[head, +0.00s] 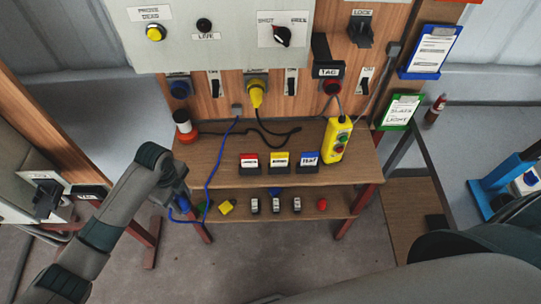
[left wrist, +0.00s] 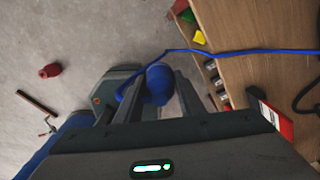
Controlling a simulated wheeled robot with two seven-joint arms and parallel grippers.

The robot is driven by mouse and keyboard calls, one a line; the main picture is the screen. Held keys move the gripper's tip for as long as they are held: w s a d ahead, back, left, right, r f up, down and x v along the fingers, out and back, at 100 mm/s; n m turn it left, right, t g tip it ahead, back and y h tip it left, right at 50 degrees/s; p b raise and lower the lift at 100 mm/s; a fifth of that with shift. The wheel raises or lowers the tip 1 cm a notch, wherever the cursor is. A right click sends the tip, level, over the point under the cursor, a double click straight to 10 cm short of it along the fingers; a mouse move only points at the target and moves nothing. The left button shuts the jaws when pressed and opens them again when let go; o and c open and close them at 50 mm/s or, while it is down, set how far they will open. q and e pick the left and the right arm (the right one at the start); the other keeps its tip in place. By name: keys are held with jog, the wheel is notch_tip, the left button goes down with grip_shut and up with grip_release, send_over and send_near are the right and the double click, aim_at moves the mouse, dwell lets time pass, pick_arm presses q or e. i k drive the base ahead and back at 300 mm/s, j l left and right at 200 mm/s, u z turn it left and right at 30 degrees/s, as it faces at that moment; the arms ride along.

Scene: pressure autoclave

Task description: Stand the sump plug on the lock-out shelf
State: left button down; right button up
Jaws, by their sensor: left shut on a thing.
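My left gripper (head: 179,201) is low at the left front corner of the wooden bench. It is shut on a round blue plug (left wrist: 158,80) with a blue cord. The plug is small and partly hidden in the head view. The blue cord (head: 219,160) runs from a grey box at the panel, over the bench, down to the gripper. The lower shelf (head: 337,204), under the bench top, carries a yellow block, several small dark-and-white pieces and a red knob; no shelf label is readable. The plug is held beside this shelf's left end. My right gripper does not show.
A black cable lies behind. The left wrist view shows a red object (left wrist: 49,71) on the floor.

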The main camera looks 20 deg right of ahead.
aim_at(196, 167)
jog(key=i+l, duration=0.25)
jog(key=i, duration=0.15)
jog(key=i+l+u, duration=0.1)
jog(key=i+l, duration=0.2)
jog(key=i, duration=0.1)
